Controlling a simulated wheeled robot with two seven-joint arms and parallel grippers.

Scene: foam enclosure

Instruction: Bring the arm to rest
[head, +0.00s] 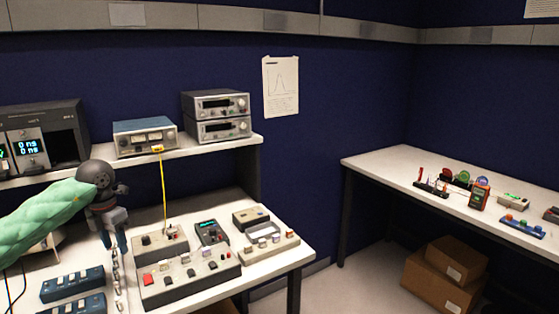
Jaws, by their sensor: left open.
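My left arm, in a green padded sleeve, comes in from the left in the head view. My left gripper (115,232) points down above the left part of the white bench (275,262). Its fingers are apart with nothing seen between them. A chain (117,277) hangs or lies just below the fingers; I cannot tell whether it touches them. My right gripper is not in view.
A grey control box (190,279) and blue switch boxes (72,284) sit near the gripper. A shelf (215,146) with instruments stands behind. A yellow cable (163,190) hangs from it. A second bench (380,162) is at right, with cardboard boxes (440,280) below.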

